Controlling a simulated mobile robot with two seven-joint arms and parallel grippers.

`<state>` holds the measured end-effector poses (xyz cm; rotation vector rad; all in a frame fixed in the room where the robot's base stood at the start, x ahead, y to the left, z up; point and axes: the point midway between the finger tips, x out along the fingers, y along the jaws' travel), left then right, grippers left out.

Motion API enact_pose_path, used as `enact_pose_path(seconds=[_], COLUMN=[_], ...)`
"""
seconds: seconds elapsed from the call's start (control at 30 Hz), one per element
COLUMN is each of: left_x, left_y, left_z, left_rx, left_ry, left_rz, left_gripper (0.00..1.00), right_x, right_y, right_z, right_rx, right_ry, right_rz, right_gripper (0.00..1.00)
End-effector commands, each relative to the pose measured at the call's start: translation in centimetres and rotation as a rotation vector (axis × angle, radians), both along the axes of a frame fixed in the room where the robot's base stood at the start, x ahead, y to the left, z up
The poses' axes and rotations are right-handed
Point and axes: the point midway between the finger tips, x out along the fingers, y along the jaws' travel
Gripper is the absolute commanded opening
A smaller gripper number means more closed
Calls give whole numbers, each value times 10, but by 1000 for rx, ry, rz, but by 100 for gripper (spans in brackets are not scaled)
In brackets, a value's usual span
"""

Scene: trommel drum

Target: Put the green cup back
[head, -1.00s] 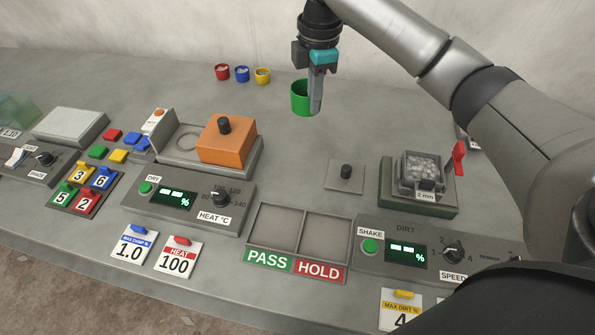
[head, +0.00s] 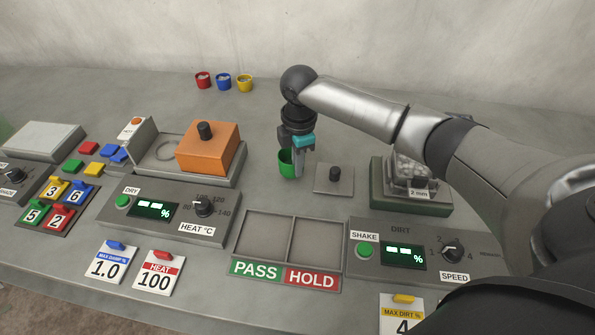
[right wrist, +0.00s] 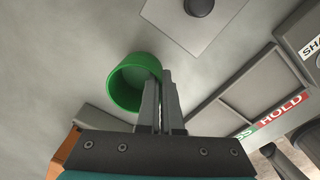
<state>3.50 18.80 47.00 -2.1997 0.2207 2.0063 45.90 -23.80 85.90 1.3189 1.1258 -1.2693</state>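The green cup (head: 286,164) is at my right gripper (head: 298,172), left of the small grey plate with the black knob. My right gripper is shut on one side of its rim, with the cup wall between the fingers. In the right wrist view the green cup (right wrist: 113,84) is left of the fingers of my right gripper (right wrist: 160,82), its open mouth towards the camera. I see nothing in the part of the cup's inside that shows. I cannot tell whether its base touches the table. My left gripper is not in view.
A red cup (head: 203,80), blue cup (head: 223,82) and yellow cup (head: 245,83) stand in a row at the back. The knobbed plate (head: 334,179) is just right of the green cup. The orange-blocked dryer (head: 207,148) stands left. The table behind the gripper is clear.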

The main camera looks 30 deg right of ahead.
Motion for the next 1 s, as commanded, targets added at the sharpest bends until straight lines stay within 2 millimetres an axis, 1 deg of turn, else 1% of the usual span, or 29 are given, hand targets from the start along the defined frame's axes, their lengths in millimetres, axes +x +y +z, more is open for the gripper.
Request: enact_pose_path(seconds=[0.03,0.1,0.4,0.53,0.6,0.8,1.0], left_x=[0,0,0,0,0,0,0], left_y=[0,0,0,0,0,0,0], left_z=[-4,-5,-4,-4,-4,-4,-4], left_rx=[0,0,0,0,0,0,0], left_ry=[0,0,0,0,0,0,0], left_rz=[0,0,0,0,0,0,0], left_gripper=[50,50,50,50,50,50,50], right_x=[0,0,0,0,0,0,0], right_y=[0,0,0,1,1,0,0], right_z=[-9,-15,-15,-19,-18,-19,-19], right_rx=[0,-1,0,1,1,0,0], right_ry=[1,0,-1,-1,-1,-1,-1], right_rz=[0,1,1,1,1,1,1], right_gripper=[0,0,0,0,9,32,32])
